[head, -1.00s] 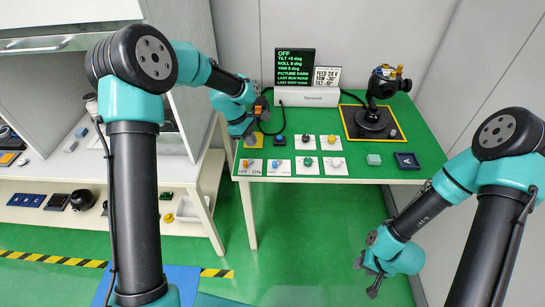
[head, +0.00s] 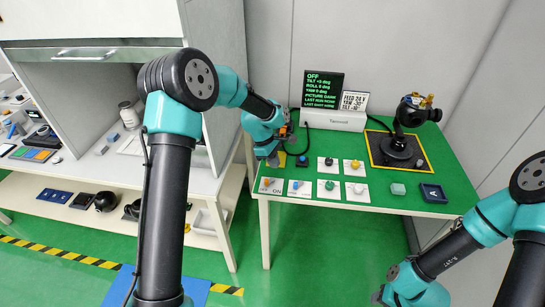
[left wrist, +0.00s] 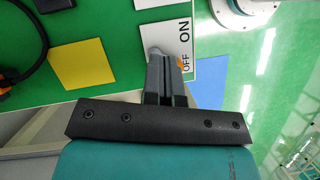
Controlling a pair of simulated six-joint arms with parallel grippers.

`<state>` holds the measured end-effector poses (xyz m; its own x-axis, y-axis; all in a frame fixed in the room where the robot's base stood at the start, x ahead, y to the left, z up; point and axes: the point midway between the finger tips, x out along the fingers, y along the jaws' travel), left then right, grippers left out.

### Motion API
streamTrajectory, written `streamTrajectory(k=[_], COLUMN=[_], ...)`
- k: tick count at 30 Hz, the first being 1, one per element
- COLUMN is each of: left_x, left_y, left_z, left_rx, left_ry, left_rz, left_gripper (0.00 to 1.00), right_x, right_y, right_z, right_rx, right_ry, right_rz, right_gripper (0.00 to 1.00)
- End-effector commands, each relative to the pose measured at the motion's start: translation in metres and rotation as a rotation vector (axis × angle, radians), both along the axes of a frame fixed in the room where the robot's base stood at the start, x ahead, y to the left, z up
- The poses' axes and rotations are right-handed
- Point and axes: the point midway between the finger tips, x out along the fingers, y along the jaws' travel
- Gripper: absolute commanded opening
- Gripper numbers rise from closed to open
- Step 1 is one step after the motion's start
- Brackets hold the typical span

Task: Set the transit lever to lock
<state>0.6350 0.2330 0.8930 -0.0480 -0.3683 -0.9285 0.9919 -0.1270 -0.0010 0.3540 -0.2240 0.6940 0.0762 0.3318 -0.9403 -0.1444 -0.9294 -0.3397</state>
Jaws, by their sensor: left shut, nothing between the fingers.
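In the head view a row of white switch cards lies along the table's front edge. The OFF/ON card (head: 271,187) has an orange lever and also shows in the left wrist view (left wrist: 185,32). Beside it is a card with a blue lever (head: 298,184); its lettering is too small to read, and I cannot tell which lever is the transit lever. My left gripper (head: 273,162) is shut and empty, just behind the OFF/ON card. In the left wrist view its fingers (left wrist: 163,58) overlap that card and partly hide the orange lever. My right gripper (head: 380,295) is low, mostly cut off.
A display (head: 323,90) reading OFF stands at the back beside a FEED 24 V sign (head: 353,101). A black gimbal (head: 402,145) stands right, on a yellow-edged mat. A yellow square (left wrist: 82,65) and a dark cable (left wrist: 25,60) lie near my left gripper.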

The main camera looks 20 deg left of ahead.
Motion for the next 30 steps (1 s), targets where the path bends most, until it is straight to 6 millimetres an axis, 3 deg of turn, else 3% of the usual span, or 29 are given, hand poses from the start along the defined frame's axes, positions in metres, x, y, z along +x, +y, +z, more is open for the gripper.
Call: streamTrajectory(k=[10,18,30], left_x=[-0.003,-0.007,-0.008], left_y=[-0.023,-0.056,-0.06], left_z=[-0.055,-0.052,-0.052], left_rx=[0.0,0.0,0.0], left_ry=[0.001,-0.002,-0.001], left_rz=[-0.002,-0.001,0.0], left_gripper=[0.0,0.0,0.0], right_x=[0.0,0.0,0.0], right_y=[0.0,0.0,0.0], right_z=[0.0,0.0,0.0], right_rx=[0.0,0.0,0.0], right_ry=[0.0,0.0,0.0], right_rz=[0.0,0.0,0.0], right_gripper=[0.43,0.43,0.43])
